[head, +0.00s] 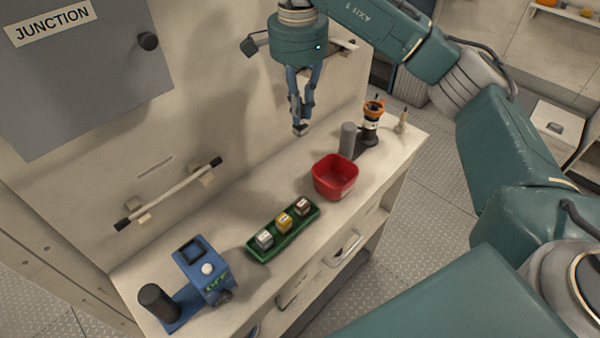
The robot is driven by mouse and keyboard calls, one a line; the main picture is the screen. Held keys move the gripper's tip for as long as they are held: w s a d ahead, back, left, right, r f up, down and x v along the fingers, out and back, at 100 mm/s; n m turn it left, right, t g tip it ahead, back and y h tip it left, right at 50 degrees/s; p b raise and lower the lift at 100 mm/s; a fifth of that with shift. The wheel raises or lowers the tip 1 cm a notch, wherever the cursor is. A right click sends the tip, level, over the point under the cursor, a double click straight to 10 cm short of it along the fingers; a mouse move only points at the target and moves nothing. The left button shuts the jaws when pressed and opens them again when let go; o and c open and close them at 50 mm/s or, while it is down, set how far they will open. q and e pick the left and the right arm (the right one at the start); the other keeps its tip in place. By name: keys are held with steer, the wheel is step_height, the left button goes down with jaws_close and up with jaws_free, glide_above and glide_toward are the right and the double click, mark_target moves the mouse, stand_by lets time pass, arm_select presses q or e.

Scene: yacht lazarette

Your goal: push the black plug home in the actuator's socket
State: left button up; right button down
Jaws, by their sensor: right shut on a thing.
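My right gripper (300,126) points down above the back part of the bench, left of and behind the red bin. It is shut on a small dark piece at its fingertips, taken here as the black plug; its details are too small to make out. A blue unit (204,270) with a dark window, a white round knob and a black cylinder (157,300) beside it stands at the near left end of the bench; it looks like the actuator. Its socket cannot be made out. The gripper is well away from it. My left gripper is out of view.
A green tray (258,256) holds three small blocks. The red bin (334,178) stands behind it. A grey cylinder (348,140) and an orange-topped device (371,122) stand at the far end. A wall rail (170,195) runs above the bench. Bare bench lies between gripper and tray.

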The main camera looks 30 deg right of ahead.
step_height(320, 180, down, 16)
steer(key=shift+p, duration=1.2)
steer(key=shift+f, duration=0.35)
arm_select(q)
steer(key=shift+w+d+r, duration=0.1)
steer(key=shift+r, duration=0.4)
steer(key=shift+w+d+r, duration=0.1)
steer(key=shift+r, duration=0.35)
arm_select(e)
steer(key=c, duration=2)
jaws_free()
